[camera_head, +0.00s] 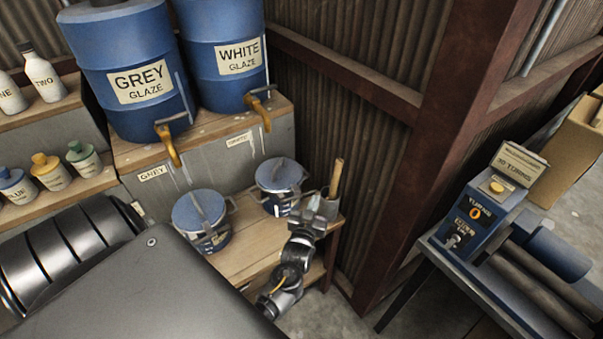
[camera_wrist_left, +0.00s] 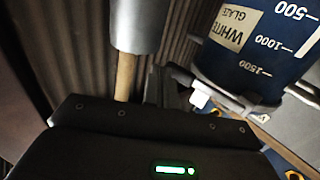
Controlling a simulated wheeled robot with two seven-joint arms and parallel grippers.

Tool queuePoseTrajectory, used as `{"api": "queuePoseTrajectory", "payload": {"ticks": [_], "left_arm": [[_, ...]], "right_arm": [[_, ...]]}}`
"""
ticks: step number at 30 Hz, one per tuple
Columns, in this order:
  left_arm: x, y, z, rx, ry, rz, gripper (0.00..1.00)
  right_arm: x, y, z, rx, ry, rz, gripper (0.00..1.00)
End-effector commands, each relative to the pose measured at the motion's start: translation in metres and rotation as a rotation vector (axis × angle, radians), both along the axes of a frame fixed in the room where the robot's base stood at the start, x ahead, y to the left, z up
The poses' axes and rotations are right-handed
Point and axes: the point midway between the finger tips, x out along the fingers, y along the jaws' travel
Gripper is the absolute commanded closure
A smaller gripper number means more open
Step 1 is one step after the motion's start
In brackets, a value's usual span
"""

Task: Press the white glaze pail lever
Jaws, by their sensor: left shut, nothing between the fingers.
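The white glaze pail (camera_head: 280,180) is a dark blue pail with a lid, standing on the low wooden bench near its right end. In the left wrist view the pail (camera_wrist_left: 262,50) fills the upper right, with a white glaze label and volume marks. A small white-tipped piece (camera_wrist_left: 201,98), possibly its lever, sticks out beside the pail's dark ring. My left gripper (camera_head: 306,208) is shut and empty, close to the right front side of the pail. Whether it touches the lever cannot be told. My right gripper is not in view.
A second lidded pail (camera_head: 202,222) stands left on the bench (camera_head: 245,245). Blue grey glaze (camera_head: 125,65) and white glaze (camera_head: 222,50) drums with taps stand behind. A wooden-handled tool (camera_head: 336,180) is beside my gripper. A control box (camera_head: 478,225) is at right.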

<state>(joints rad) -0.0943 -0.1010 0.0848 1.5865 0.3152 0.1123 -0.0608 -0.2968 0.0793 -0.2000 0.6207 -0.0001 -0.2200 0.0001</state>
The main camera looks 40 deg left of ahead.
Motion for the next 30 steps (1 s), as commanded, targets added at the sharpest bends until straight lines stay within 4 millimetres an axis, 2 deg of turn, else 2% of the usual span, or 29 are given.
{"api": "queuePoseTrajectory", "payload": {"ticks": [16, 21, 30], "left_arm": [[-0.083, -0.036, -0.003, -0.001, 0.003, 0.001, 1.0], [-0.095, -0.041, -0.002, 0.0, 0.003, 0.001, 1.0], [-0.096, -0.041, -0.001, 0.001, 0.001, 0.002, 1.0]], "right_arm": [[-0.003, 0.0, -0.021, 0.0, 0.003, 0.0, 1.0], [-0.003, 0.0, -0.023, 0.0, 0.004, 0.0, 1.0], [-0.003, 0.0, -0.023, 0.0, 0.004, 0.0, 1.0]]}}
